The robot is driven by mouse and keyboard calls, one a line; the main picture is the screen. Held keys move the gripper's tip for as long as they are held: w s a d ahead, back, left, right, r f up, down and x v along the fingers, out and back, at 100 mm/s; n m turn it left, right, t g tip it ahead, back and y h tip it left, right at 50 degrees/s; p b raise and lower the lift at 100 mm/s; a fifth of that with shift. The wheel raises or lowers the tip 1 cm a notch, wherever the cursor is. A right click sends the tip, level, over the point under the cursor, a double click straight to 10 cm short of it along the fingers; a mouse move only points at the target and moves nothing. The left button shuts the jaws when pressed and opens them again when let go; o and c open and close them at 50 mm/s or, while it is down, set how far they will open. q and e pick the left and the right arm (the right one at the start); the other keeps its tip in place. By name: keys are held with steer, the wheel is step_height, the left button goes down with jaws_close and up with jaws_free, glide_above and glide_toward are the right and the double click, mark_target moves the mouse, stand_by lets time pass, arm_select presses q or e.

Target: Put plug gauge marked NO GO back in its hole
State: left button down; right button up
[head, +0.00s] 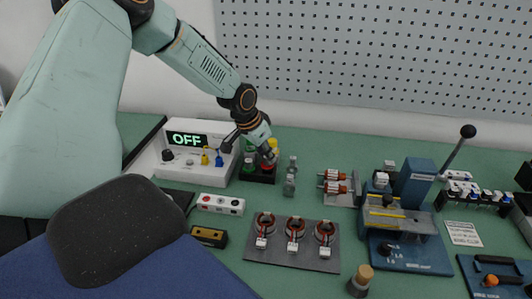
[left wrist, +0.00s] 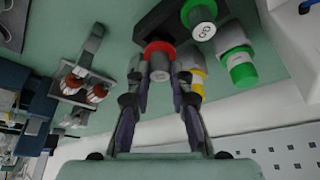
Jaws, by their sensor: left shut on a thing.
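My left gripper (head: 268,152) is at the gauge stand (head: 258,178) in the head view. In the left wrist view its fingers (left wrist: 160,82) are shut on a gauge with a red collar (left wrist: 157,48) and a grey end, taken to be the NO GO gauge; its marking is not readable. The black stand (left wrist: 152,20) is right behind it. I cannot tell whether the gauge sits in a hole or just above it. A green gauge marked GO (left wrist: 203,29), another green gauge (left wrist: 241,72) and a yellow piece (left wrist: 197,88) are beside it. My right gripper is out of view.
A white tester reading OFF (head: 187,139) stands left of the stand. A dark plate with copper-wound stators (head: 293,258) lies in front. A blue press (head: 410,235) is farther right.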

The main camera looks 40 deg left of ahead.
arm_select(q)
steer(key=shift+f, duration=0.35)
stand_by(0.3)
steer(key=shift+f, duration=0.3)
steer(key=shift+f, duration=0.1)
steer(key=shift+f, duration=0.35)
steer(key=c, duration=1.1)
jaws_free()
steer(key=shift+v, duration=6)
